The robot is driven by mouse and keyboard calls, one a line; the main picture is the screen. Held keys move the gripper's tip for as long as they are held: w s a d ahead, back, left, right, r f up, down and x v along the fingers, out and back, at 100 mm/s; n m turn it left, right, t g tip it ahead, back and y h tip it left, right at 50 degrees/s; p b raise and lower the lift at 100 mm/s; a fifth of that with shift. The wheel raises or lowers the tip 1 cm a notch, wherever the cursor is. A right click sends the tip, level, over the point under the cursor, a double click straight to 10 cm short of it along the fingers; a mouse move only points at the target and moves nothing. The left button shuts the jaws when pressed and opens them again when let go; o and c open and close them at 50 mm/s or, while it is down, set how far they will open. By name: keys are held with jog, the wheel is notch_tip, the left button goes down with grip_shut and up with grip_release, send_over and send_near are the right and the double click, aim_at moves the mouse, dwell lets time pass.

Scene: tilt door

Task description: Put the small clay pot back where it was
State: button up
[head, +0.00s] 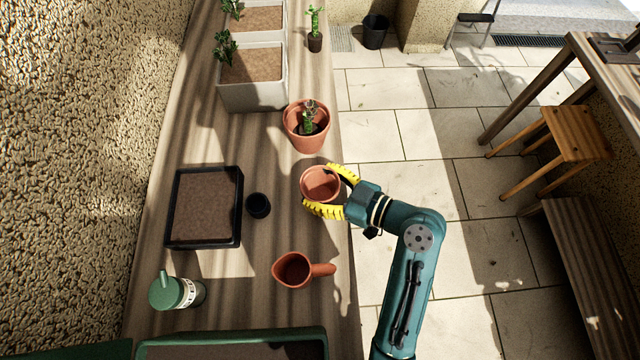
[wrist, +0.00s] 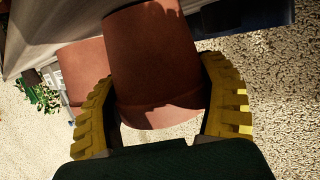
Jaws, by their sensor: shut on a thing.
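The small clay pot (head: 320,184) is empty, reddish brown, and sits at the right part of the wooden bench in the head view. My gripper (head: 335,192) has its two yellow ribbed fingers closed around the pot's sides. In the wrist view the pot (wrist: 158,65) fills the space between the yellow fingers of my gripper (wrist: 162,112). I cannot tell whether the pot's base touches the bench or hangs a little above it.
On the wooden bench (head: 190,130), a clay pot with a cactus (head: 306,140) stands just behind. A clay jug (head: 293,270) stands in front, its handle pointing right.

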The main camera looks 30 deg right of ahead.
jog(key=shift+f, duration=0.15)
jog(key=o, duration=1.2)
jog(key=shift+s+r, duration=0.1)
jog(key=shift+r, duration=0.2)
jog(key=p+v, duration=0.1)
jog(key=v, duration=1.1)
jog(key=shift+p, duration=0.35)
